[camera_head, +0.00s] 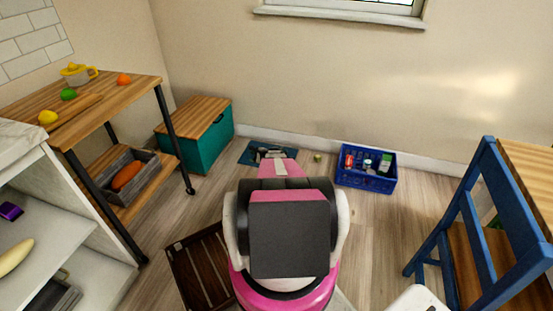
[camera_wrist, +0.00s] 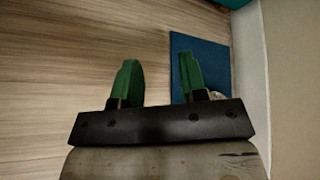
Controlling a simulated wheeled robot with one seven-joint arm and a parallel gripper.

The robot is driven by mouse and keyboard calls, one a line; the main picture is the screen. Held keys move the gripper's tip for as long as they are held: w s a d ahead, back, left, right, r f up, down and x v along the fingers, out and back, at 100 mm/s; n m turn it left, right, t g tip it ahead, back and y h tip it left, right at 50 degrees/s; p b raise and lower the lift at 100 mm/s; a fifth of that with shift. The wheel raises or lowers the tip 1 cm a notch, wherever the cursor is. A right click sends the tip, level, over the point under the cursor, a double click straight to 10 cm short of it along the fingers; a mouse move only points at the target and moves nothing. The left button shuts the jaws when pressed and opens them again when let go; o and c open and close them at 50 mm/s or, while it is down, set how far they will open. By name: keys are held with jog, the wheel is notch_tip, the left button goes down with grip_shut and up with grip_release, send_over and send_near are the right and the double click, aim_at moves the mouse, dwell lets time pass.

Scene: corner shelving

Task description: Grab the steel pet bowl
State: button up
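A blue mat (camera_head: 246,157) lies on the floor by the wall, and it also shows in the wrist view (camera_wrist: 212,55). My gripper (camera_wrist: 157,60) has two green fingers spread apart, with nothing between them but floor and the mat's edge. In the head view my arm reaches out over the mat and covers much of it. A small pale, rounded edge (camera_wrist: 217,95) shows beside the right finger in the wrist view; it may be the steel pet bowl, but most of it is hidden. I cannot make out the bowl clearly in the head view.
A teal chest (camera_head: 208,138) stands left of the mat against the wall. A blue crate (camera_head: 364,181) with several items is to the right. A small green object (camera_head: 317,157) lies between. A dark slatted crate (camera_head: 199,270) is front left; a blue chair (camera_head: 478,220) is right.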

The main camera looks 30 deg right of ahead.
jog(key=d+f+m+t+h, duration=0.15)
jog(key=d+f+m, duration=0.25)
jog(key=d+f, duration=0.4)
jog(key=d+f+m+t+h, duration=0.1)
jog(key=d+f+m+h, duration=0.3)
jog(key=d, duration=0.6)
jog(key=shift+m+y, duration=0.3)
jog(key=shift+y, duration=0.35)
jog(key=x, duration=0.6)
jog(key=f+x, duration=0.1)
jog(key=x, duration=0.3)
jog(key=shift+s+d+f, duration=0.15)
jog(key=shift+d, duration=0.2)
grip_shut()
